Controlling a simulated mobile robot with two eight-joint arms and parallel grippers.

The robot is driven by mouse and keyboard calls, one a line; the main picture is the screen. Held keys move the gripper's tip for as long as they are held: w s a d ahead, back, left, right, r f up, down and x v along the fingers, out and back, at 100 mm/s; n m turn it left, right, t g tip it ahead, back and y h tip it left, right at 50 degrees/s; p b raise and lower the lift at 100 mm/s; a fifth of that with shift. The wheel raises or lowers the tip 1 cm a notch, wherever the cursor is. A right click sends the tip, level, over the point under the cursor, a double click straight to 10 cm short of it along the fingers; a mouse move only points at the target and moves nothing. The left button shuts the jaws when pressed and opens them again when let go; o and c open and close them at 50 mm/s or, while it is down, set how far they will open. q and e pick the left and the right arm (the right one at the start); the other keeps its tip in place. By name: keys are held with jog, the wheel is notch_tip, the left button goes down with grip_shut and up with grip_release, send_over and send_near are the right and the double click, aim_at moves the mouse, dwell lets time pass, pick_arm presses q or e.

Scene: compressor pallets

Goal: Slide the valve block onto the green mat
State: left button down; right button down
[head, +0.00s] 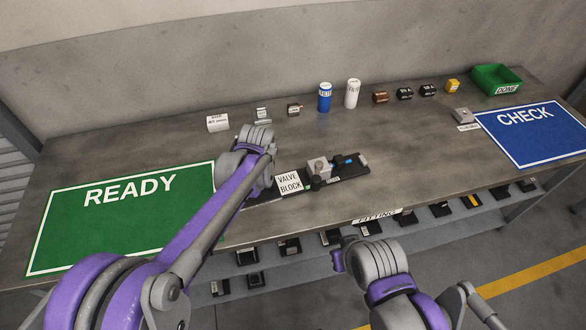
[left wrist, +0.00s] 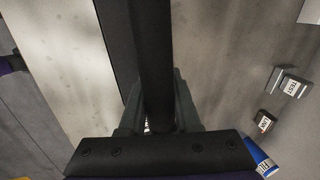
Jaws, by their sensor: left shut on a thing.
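The valve block (head: 318,168) is a grey metal block with a blue part, on a long dark base (head: 352,165) near the table's front edge. A white VALVE BLOCK label (head: 289,183) stands at its left. The green READY mat (head: 120,215) lies to the left, apart from the block. My left gripper is over the table left of the label; its fingertips are hidden behind my arm in the head view. In the left wrist view the left gripper (left wrist: 157,112) is shut on a dark bar (left wrist: 152,45). My right gripper (head: 345,255) is in front of the table, its jaws unclear.
A blue can (head: 324,97), a white can (head: 352,93) and small parts line the back. A green DONE bin (head: 496,79) and blue CHECK mat (head: 530,133) are at the right. A lower shelf (head: 290,267) holds several dark parts.

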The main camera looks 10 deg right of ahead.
pick_arm(q)
jog(key=shift+s+a+f+b, duration=0.1)
jog(key=shift+a+b, duration=0.05)
jog(key=shift+a, duration=3.2)
jog(key=shift+s+a+f+b, duration=0.1)
jog(key=shift+a+b, duration=0.05)
jog(key=shift+a, duration=3.15)
jog(key=c, duration=1)
grip_release()
jog(key=o, duration=0.5)
jog(key=shift+w+a, duration=0.1)
jog(key=shift+w, duration=0.1)
jog(key=shift+c, duration=0.2)
jog(key=shift+r, duration=0.1)
jog(key=v, duration=1.2)
